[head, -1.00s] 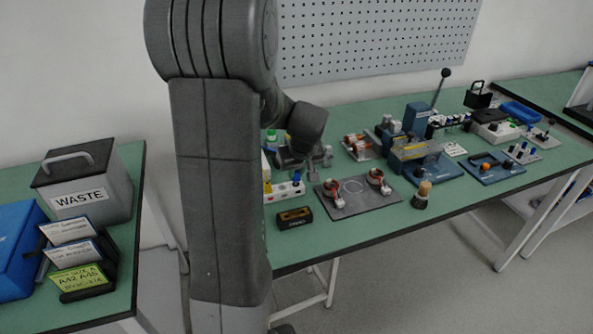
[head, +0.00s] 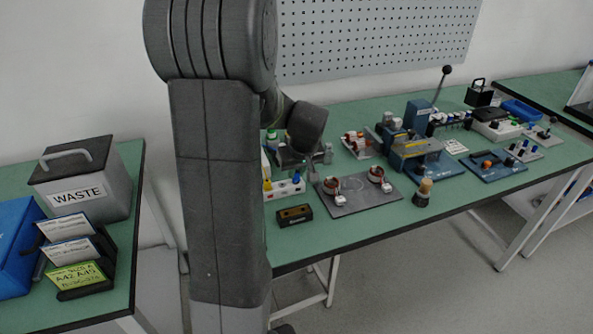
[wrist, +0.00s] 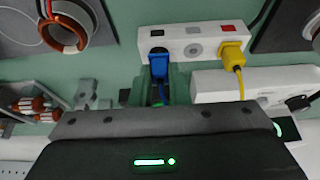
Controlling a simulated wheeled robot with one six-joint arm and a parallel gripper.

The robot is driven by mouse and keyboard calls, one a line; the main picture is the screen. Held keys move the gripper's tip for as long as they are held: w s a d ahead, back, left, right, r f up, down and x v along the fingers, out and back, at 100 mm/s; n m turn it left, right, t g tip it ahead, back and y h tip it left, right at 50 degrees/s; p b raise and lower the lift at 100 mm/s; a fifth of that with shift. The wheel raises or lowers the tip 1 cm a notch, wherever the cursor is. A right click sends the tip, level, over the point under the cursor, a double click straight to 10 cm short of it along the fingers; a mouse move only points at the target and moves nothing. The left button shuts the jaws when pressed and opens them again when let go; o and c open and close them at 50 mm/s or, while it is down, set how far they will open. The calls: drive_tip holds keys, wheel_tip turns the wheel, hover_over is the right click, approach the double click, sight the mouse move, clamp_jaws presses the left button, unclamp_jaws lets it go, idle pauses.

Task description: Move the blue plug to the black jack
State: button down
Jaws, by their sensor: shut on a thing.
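The blue plug (wrist: 157,57) is at the left end of a white jack box (wrist: 187,33) in the wrist view, just under a black mark (wrist: 158,33). My gripper (wrist: 157,73) is shut on the blue plug. The plug is against the box face; I cannot tell how deep it sits. The black jack's opening is not visible, covered by the plug if it is below that mark. The box (head: 285,189) also shows in the head view, with the gripper above it, partly hidden by my arm.
A yellow plug (wrist: 232,53) with a cable sits under a red mark at the box's right end. A grey round socket lies between the plugs. A white power strip (wrist: 256,84) is close by. A plate with copper coils (head: 360,207) stands beside the box.

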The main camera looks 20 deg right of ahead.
drive_tip(key=shift+f, duration=0.2)
drive_tip(key=shift+f+b, duration=0.2)
drive_tip(key=shift+b, duration=0.2)
drive_tip(key=c, duration=1.3)
unclamp_jaws()
drive_tip(key=v, duration=1.3)
drive_tip(key=shift+s+r+p, duration=0.15)
drive_tip(key=shift+r+p, duration=0.2)
drive_tip(key=shift+p, duration=0.05)
